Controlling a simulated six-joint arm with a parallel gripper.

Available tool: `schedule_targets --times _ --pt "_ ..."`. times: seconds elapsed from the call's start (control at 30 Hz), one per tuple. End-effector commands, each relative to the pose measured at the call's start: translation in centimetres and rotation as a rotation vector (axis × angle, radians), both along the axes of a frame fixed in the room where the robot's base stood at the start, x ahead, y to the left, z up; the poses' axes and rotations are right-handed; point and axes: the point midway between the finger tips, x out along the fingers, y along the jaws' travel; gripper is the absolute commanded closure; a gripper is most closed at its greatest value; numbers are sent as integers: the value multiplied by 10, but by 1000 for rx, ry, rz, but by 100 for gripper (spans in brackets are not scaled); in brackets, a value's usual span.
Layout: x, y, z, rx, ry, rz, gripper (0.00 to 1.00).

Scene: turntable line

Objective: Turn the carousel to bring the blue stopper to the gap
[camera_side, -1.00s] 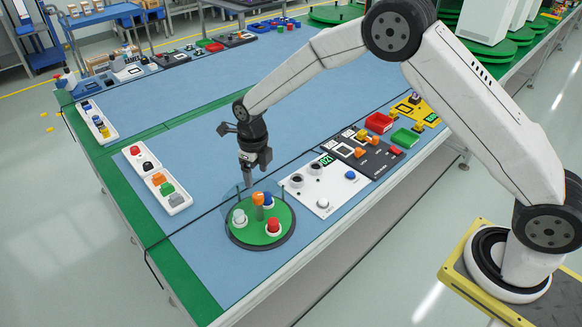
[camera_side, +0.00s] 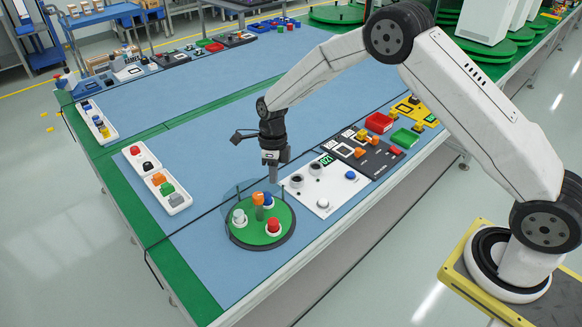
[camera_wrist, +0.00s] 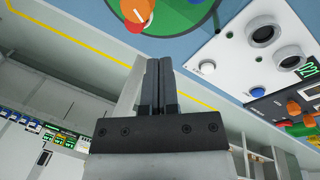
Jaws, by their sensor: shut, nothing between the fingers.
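The carousel (camera_side: 258,236) is a green disc with a dark rim near the table's front edge. It carries the blue stopper (camera_side: 267,199) at the back right, a red stopper (camera_side: 274,225) at the front and a grey-white stopper (camera_side: 239,217) at the left. An orange knob (camera_side: 258,197) stands near the middle. A clear curved screen (camera_side: 237,194) stands around the back left; I cannot make out the gap's limits. My gripper (camera_side: 273,181) is shut and empty, above and behind the blue stopper. In the wrist view my gripper (camera_wrist: 153,60) points toward the green disc (camera_wrist: 178,16).
A white panel (camera_side: 323,197) with dark round sockets and a display lies just right of the carousel. Beyond it are a dark panel (camera_side: 375,160) and a red bin (camera_side: 379,122). White trays (camera_side: 168,194) lie to the left.

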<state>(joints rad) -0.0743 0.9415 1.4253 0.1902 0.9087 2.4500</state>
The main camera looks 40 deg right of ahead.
Motion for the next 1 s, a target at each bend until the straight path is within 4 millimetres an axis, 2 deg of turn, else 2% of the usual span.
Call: schedule_targets --times 0.5,1.0 --pt "-15 -48 -29 308 -16 370 100" --pt "-25 -89 -46 605 -258 700 100"
